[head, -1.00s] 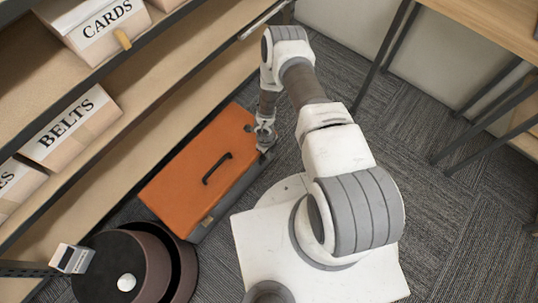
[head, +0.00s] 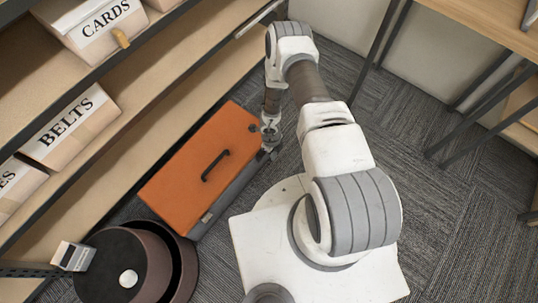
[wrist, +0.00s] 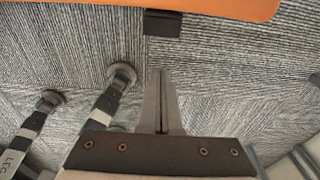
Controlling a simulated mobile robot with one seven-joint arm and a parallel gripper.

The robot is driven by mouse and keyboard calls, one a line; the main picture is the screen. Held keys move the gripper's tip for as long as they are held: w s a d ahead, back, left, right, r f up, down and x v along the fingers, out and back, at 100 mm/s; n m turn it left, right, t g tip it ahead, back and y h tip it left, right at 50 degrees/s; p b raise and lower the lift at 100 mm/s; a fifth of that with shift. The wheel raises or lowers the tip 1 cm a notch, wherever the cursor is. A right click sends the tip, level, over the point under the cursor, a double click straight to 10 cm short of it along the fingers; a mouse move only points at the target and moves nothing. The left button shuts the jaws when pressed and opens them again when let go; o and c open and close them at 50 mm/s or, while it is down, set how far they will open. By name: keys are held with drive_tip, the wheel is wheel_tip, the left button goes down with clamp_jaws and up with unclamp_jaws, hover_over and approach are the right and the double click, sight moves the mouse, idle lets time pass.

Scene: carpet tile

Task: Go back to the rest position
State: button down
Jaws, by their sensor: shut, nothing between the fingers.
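My gripper (head: 270,149) is at the right end of the orange box (head: 192,178) with a black handle on its lid. In the wrist view my gripper's fingers (wrist: 162,75) are together with nothing between them, over the carpet. The edge of the orange box (wrist: 215,6) and a black part on it (wrist: 162,22) show at the top of the wrist view, just beyond the fingertips. I cannot tell from the head view whether the gripper touches the box.
A shelf with cardboard boxes, one marked BELTS (head: 70,126), runs along the left. A round dark brown container (head: 125,262) stands at lower left. A wooden table (head: 480,22) with dark legs is at upper right. Carpet (head: 465,210) is open on the right.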

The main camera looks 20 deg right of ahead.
wheel_tip(320, 180, up, 9)
drive_tip(key=w+a+p, duration=0.2)
drive_tip(key=p, duration=0.1)
drive_tip(key=shift+w+r, duration=0.2)
drive_tip(key=shift+w, duration=0.1)
